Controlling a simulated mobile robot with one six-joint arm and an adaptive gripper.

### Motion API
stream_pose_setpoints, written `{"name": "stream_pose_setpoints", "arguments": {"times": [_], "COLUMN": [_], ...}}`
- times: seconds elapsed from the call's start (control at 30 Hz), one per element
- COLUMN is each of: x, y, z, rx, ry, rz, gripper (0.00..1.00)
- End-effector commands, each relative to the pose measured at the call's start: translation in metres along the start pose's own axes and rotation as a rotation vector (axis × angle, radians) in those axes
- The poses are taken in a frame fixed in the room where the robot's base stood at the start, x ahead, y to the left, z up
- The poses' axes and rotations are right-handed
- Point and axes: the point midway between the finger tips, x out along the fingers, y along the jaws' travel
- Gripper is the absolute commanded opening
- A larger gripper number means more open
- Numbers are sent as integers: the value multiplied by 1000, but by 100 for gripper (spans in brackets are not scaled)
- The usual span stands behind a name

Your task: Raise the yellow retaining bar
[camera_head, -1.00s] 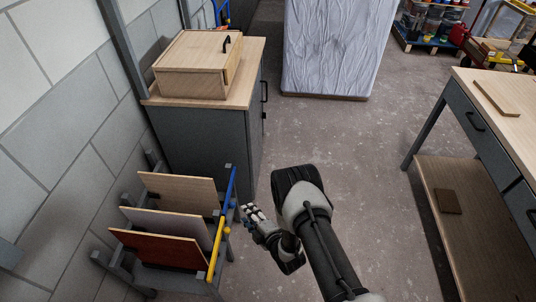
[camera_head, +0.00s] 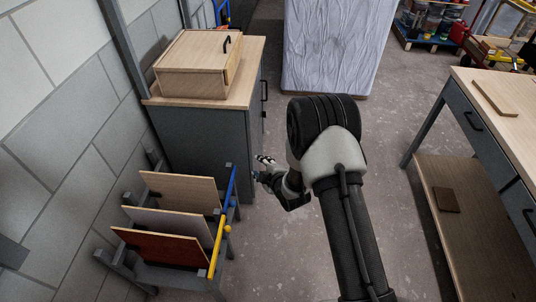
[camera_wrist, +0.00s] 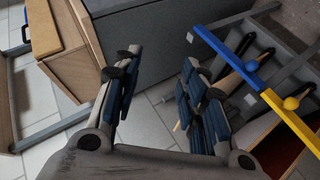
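The yellow retaining bar (camera_head: 217,248) lies across the front of the nearer part of a grey rack (camera_head: 182,279), with a yellow ball knob (camera_head: 228,229) on it. In the wrist view the yellow bar (camera_wrist: 295,125) is at the right, joining end to end in the picture with a blue bar (camera_wrist: 217,47). The blue bar (camera_head: 229,188) closes the farther part of the rack. My gripper (camera_head: 262,168) is up and right of the rack, apart from both bars. In the wrist view its fingers (camera_wrist: 165,90) are spread with nothing between them.
The rack holds a pale wood panel (camera_head: 180,190), a grey panel (camera_head: 170,224) and a red-brown panel (camera_head: 160,246). A grey cabinet (camera_head: 207,140) with a wooden box (camera_head: 195,63) stands behind. A workbench (camera_head: 505,105) is at right. Floor between is clear.

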Motion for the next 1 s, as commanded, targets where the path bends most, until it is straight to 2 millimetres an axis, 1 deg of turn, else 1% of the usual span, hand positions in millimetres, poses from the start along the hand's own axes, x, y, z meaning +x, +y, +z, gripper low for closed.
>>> {"name": "stream_pose_setpoints", "arguments": {"times": [0.03,0.1,0.2,0.33,0.53,1.0], "x": [-5,-11,-18,-25,-30,-30], "y": [12,23,36,47,52,52], "z": [-1,0,0,0,1,1], "rx": [14,34,61,86,100,100], "ry": [-11,-28,-48,-67,-78,-78], "rz": [0,-7,-13,-20,-25,-25], "gripper": [38,38,38,38,38,38]}}
